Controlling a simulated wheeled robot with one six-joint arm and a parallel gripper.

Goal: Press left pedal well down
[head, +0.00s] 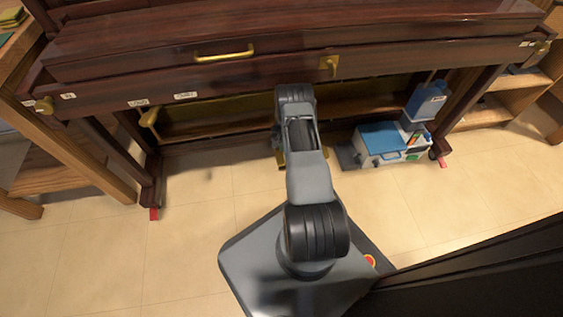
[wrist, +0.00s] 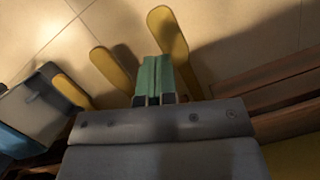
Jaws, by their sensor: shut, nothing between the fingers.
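Three gold pedals show in the wrist view, where the toolbox lies left although it stands right in the head view. The left pedal (wrist: 168,38) is therefore the rightmost there. The middle pedal (wrist: 110,70) and right pedal (wrist: 72,90) lie further left. My gripper (wrist: 154,66) is shut and empty, its green fingers together. The fingertips are beside the left pedal, between it and the middle one and nearer the left one. I cannot tell their height or whether they touch it. In the head view my arm hides the gripper and most of the pedals.
The dark wooden piano (head: 140,55) overhangs the pedals, with a leg on each side. A white and blue toolbox (head: 392,145) stands right of the pedals, with a blue container (head: 426,101) above it. Tiled floor (head: 190,235) in front is clear.

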